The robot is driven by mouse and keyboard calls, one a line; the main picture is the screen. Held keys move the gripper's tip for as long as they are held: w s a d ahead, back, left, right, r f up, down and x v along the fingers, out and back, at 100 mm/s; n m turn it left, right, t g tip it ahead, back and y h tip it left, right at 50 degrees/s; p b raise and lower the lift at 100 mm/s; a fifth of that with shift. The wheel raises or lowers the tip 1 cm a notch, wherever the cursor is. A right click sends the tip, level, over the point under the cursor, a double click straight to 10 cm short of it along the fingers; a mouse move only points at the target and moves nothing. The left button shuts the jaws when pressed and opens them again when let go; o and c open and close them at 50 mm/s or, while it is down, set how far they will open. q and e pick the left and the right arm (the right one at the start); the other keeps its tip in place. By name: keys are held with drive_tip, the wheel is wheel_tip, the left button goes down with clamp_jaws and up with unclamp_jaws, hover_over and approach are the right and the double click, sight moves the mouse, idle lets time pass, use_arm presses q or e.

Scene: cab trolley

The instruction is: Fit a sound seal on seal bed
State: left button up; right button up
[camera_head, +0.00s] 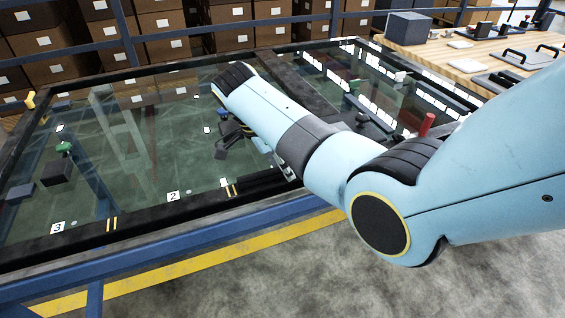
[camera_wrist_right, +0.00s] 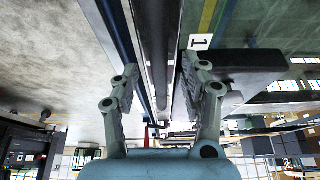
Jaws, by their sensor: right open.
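My right gripper (camera_head: 232,134) is over the glass-topped frame, partly hidden behind my arm in the head view. In the right wrist view my right gripper (camera_wrist_right: 160,66) has its fingers spread with nothing between the tips. Beyond them runs a long dark frame bar (camera_wrist_right: 152,35), with a white label "1" (camera_wrist_right: 200,42) beside it. I cannot pick out a seal or say for sure which part is the seal bed. My left gripper is in neither view.
A red cylinder (camera_head: 427,124) stands at the right. A wooden table (camera_head: 470,62) at the back right holds a grey block (camera_head: 408,27) and handled plates. Boxes on shelves (camera_head: 60,75) stand behind.

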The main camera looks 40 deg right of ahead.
drive_tip(key=v, duration=1.2)
